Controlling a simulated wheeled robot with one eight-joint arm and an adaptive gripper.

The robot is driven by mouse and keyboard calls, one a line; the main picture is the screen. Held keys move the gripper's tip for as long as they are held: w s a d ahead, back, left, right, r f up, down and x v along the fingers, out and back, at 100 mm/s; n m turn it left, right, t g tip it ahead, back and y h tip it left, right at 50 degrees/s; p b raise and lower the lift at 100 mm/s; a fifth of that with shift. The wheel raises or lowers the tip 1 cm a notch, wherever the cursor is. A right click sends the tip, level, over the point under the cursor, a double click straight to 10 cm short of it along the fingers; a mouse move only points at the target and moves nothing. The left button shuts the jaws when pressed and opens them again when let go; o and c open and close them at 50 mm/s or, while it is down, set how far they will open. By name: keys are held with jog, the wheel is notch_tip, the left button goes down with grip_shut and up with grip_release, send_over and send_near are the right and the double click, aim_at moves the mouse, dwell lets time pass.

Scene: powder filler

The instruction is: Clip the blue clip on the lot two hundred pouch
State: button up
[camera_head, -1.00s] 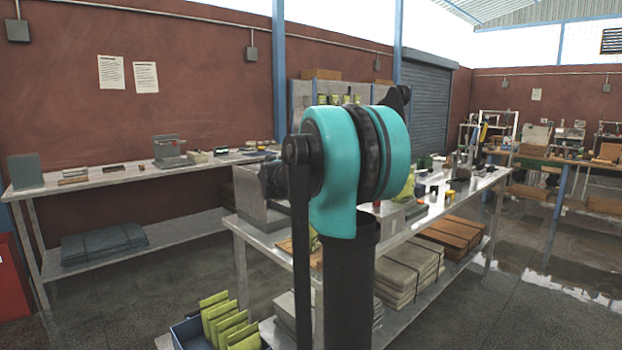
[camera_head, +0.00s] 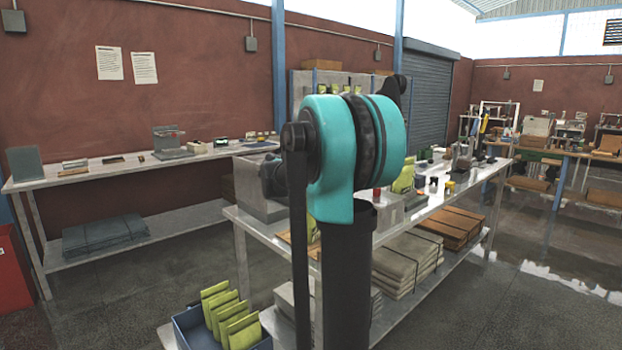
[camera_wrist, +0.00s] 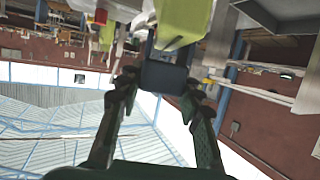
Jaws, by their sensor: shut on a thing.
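My gripper (camera_wrist: 162,82) shows in the wrist view, its two dark fingers closed on a dark blue clip (camera_wrist: 165,76). A yellow-green pouch (camera_wrist: 182,18) is just beyond the clip at the top of that view. The clip lies close to the pouch's edge; I cannot tell whether it touches or grips it. No lot label is readable. In the head view a yellow-green pouch (camera_head: 404,179) stands on the middle bench, partly hidden by my teal and black arm. My gripper and the clip are hidden there.
The middle bench (camera_head: 285,231) holds a grey machine (camera_head: 260,200) and small items. A blue bin (camera_head: 188,338) with several yellow-green pouches (camera_head: 225,318) is at the lower left. A long bench (camera_head: 105,178) runs along the left wall. Open floor lies between.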

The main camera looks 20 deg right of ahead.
jog(key=shift+f, duration=0.8)
dwell(0.5)
jog(key=o, duration=1)
jog(key=v, duration=1.2)
jog(key=s+a+f+n+g+y, duration=0.1)
jog(key=s+f+n+g+y, duration=0.1)
jog(key=s+f, duration=0.6)
jog(key=s+a+f+n+g+y, duration=0.15)
jog(key=s+f, duration=0.35)
jog(key=f, duration=0.6)
jog(key=s+a+f+n+y, duration=0.2)
jog(key=s+a+f, duration=0.1)
jog(key=s+f, duration=0.2)
jog(key=s+a+f+n+g+y, duration=0.1)
jog(key=s+a+f+n+y, duration=0.1)
jog(key=s+f, duration=0.3)
jog(key=s+a+f+n+y, duration=0.2)
jog(key=s+a+f+y, duration=0.1)
jog(key=s, duration=0.4)
jog(key=shift+s+a+f+g, duration=0.15)
jog(key=shift+a+f, duration=0.25)
jog(key=shift+f, duration=0.25)
jog(key=shift+s+a+f+g, duration=0.1)
jog(key=shift+a+f, duration=0.35)
jog(key=shift+f, duration=0.2)
